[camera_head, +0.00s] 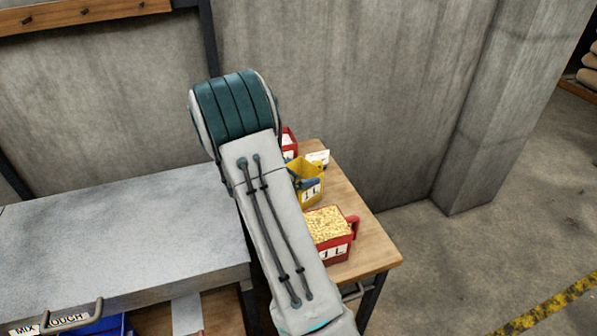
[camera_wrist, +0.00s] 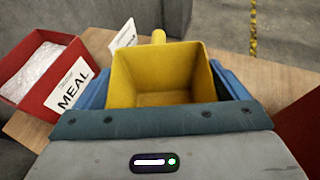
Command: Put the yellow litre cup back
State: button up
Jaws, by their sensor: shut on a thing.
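The yellow litre cup (camera_head: 304,181) is at the small wooden table, partly hidden behind my arm in the head view. In the wrist view the yellow cup (camera_wrist: 160,76) is upright, its inside looks empty, and its handle points away from me. My gripper (camera_wrist: 166,92) is shut on the cup, with one blue finger on each side of it. Whether the cup's base touches the table is hidden.
A red container labelled MEAL (camera_wrist: 42,72) stands left of the cup, with a white card (camera_wrist: 123,36) behind. A red 1 L cup full of grain (camera_head: 331,234) stands nearer on the wooden table (camera_head: 372,247). A grey bench (camera_head: 120,235) lies left.

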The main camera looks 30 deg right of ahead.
jog(key=shift+f, duration=0.2)
jog(key=o, duration=1.6)
jog(key=shift+c, duration=0.2)
jog(key=shift+r, duration=0.1)
